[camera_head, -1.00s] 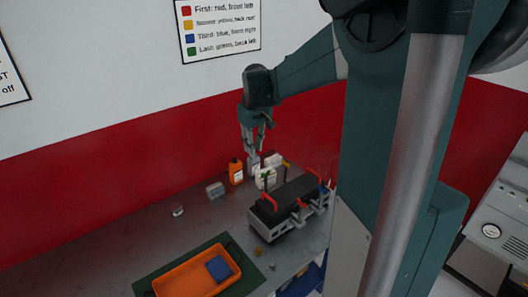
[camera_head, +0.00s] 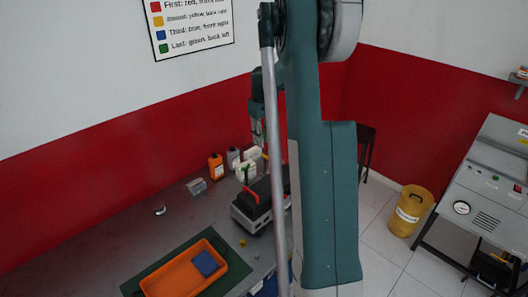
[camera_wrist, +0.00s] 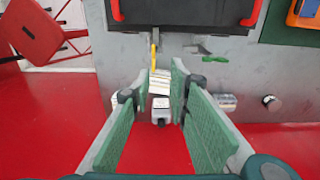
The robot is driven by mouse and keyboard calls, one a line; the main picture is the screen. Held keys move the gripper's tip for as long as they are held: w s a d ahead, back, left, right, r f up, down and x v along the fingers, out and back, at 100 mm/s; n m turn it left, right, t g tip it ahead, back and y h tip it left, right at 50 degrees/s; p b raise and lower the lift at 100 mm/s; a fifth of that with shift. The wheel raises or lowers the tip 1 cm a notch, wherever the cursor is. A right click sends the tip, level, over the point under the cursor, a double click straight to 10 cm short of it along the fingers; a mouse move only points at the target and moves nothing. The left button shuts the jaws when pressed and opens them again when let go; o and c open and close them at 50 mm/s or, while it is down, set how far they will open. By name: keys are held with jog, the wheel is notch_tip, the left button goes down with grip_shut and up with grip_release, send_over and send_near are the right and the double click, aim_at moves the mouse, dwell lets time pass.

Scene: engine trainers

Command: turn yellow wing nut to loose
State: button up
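The yellow wing nut (camera_wrist: 154,52) shows in the wrist view as a narrow upright yellow piece at the edge of the engine trainer (camera_wrist: 185,12). My gripper (camera_wrist: 159,75) is open, its green-padded fingers apart, with the yellow piece just beyond the tips and roughly between them. I see no contact. A green wing nut (camera_wrist: 214,58) lies to the right of it, and a red handle (camera_wrist: 252,13) is further up. In the head view my arm hides much of the trainer (camera_head: 250,218); a red handle (camera_head: 250,194) and a green piece (camera_head: 245,173) show.
An orange bottle (camera_head: 216,167), a grey bottle (camera_head: 233,158) and white containers (camera_head: 248,163) stand behind the trainer. An orange tray (camera_head: 220,266) with a blue block (camera_head: 205,263) sits on a green mat. A wall sign (camera_head: 193,25) lists red, yellow, blue, green.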

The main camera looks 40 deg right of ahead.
jog(key=shift+d+f, duration=0.45)
jog(key=shift+d, duration=0.3)
jog(key=shift+f, duration=0.1)
jog(key=shift+f+p, duration=0.3)
jog(key=shift+f, duration=3.5)
grip_shut()
